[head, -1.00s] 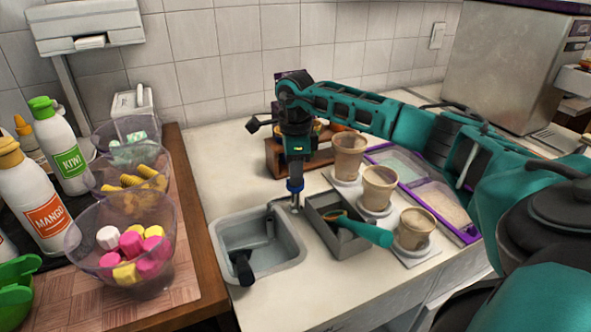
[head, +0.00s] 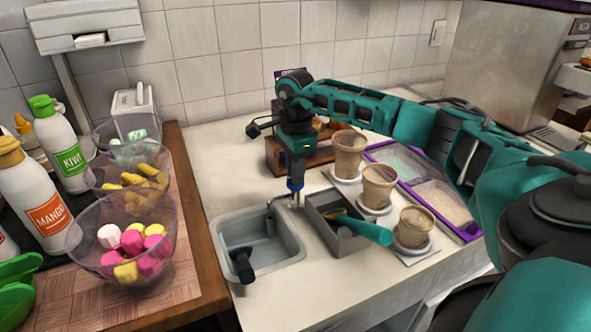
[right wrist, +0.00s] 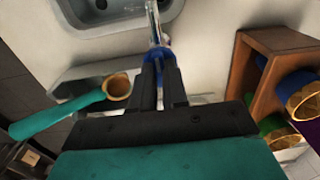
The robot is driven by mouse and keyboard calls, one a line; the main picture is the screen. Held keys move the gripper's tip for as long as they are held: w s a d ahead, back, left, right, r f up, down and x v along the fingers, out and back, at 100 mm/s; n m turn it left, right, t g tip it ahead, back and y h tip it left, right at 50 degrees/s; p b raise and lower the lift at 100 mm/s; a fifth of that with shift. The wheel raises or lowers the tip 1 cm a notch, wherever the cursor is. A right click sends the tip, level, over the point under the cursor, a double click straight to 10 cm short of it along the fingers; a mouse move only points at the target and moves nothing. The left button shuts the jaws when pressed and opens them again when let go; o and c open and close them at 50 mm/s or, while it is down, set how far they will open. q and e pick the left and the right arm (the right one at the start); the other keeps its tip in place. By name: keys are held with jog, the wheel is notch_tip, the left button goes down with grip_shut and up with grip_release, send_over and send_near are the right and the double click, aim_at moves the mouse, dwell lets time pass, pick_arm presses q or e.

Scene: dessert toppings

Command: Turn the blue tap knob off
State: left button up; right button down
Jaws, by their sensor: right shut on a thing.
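The blue tap knob (head: 295,184) sits on the metal tap (head: 281,199) at the back right corner of the sink. My right gripper (head: 296,178) points down over it, and its fingers are shut on the knob. In the right wrist view, blue parts of the knob (right wrist: 158,54) show between and just beyond the dark fingertips (right wrist: 161,68). The fingers hide most of the knob, so its exact turn angle cannot be read. The grey sink (head: 219,239) lies in front. My left gripper is not in view.
A grey bin (head: 322,228) with a teal-handled scoop (head: 365,231) stands right of the tap. Several brown cups (head: 380,187) stand farther right. A wooden rack (head: 283,158) is behind the gripper. A black-handled item (head: 242,266) lies in the sink.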

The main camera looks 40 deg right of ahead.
jog(key=c, duration=1.1)
grip_release()
jog(key=shift+c, duration=0.2)
jog(key=shift+r, duration=0.1)
notch_tip(320, 180, up, 13)
